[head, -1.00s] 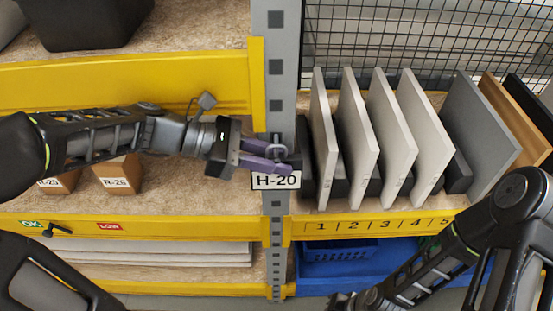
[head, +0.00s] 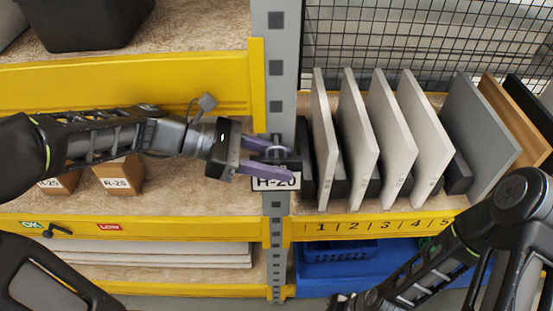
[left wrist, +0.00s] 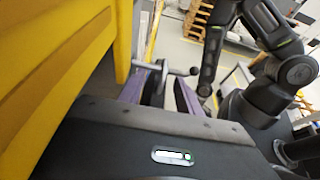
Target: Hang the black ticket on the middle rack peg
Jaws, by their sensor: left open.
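My left gripper (head: 281,160) is open in front of the grey upright, just above the H-20 label (head: 275,183). Its lower purple finger covers part of the label's top. A grey bent peg (head: 276,149) shows between the fingers. A small dark piece (head: 282,160), possibly the black ticket, is by the peg; whether it hangs there I cannot tell. In the left wrist view, a grey rod with a round knob (left wrist: 193,71) runs by the open fingers (left wrist: 160,84). My right gripper is not clearly in view; only its arm shows.
Several pale panels (head: 357,140) stand in numbered slots right of the upright, close to the fingertips. Yellow beams (head: 130,83) run above and below my left arm. Small brown boxes (head: 118,177) sit under it. A blue bin (head: 340,262) is on the lower right shelf.

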